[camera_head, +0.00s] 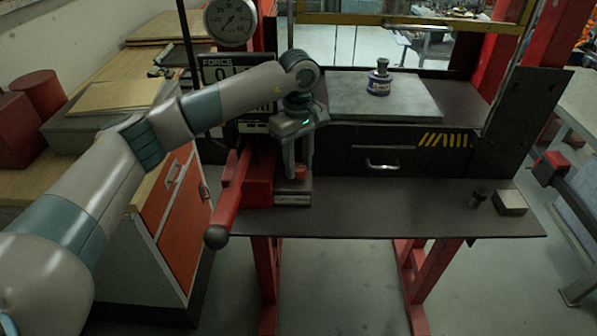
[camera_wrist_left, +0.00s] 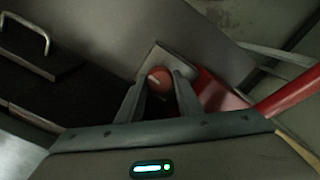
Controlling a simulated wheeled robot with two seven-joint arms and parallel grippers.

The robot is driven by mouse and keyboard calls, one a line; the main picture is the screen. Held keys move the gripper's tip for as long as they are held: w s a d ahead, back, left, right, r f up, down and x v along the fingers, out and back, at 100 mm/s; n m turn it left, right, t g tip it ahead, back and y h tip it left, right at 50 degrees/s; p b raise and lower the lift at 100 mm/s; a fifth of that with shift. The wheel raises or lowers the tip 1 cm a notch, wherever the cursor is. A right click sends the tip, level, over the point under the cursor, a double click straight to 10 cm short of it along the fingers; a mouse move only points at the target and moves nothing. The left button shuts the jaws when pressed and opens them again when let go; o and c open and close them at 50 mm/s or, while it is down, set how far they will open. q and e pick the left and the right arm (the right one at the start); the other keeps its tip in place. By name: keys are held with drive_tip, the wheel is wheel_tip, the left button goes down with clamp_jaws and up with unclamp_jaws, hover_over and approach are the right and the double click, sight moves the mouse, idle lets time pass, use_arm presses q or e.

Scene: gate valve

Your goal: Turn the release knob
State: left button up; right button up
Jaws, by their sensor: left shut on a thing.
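The release knob (camera_head: 299,170) is a small red round knob on a grey metal block at the left end of the black shelf. In the left wrist view the knob (camera_wrist_left: 160,79) shows as a red-orange ball with a pale mark. My left gripper (camera_head: 298,172) points straight down over it, its two fingers on either side of the knob and shut on it. The fingertips partly hide the knob in the head view. My right gripper is in neither view.
A red lever (camera_head: 228,199) with a dark ball end juts out left of the knob. A black shelf (camera_head: 400,209) extends right, mostly clear, with a small metal block (camera_head: 510,203) at its end. A blue and dark valve piece (camera_head: 379,79) stands on the grey plate (camera_head: 415,105) behind.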

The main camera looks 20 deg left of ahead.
sight(299, 167)
use_arm(q)
drive_tip(key=shift+n+b, duration=0.3)
drive_tip(key=shift+n, duration=0.2)
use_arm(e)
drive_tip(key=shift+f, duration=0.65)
use_arm(q)
drive_tip(key=o, duration=1)
drive_tip(key=shift+o, duration=0.2)
drive_tip(key=shift+r, duration=0.1)
drive_tip(key=shift+r+b, duration=0.5)
drive_tip(key=shift+r, duration=0.2)
wheel_tip(299, 167, up, 10)
drive_tip(key=b, duration=0.4)
drive_tip(key=shift+r, duration=0.25)
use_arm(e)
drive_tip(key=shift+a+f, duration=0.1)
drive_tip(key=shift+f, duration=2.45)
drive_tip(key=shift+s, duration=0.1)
